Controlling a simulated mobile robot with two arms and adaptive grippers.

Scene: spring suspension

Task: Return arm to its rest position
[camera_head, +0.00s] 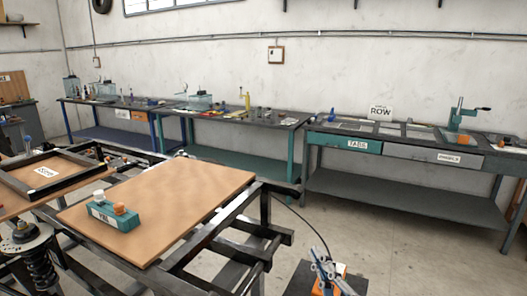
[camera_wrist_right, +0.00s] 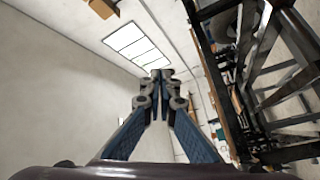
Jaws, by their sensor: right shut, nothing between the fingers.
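My right gripper (camera_head: 322,268) shows at the bottom edge of the head view, right of the metal frame. It also fills the middle of the right wrist view (camera_wrist_right: 160,84), with its blue-grey fingers together and nothing between them. It points at the wall and a bright window there, apart from any object. Most of my right arm is out of the head view. My left gripper is not in view.
A black metal frame (camera_head: 258,246) carries a brown board (camera_head: 178,196) with a teal labelled block (camera_head: 113,215). A coil-spring strut (camera_head: 38,262) stands at the lower left. Workbenches (camera_head: 405,200) line the wall. Floor (camera_head: 390,250) is clear at right.

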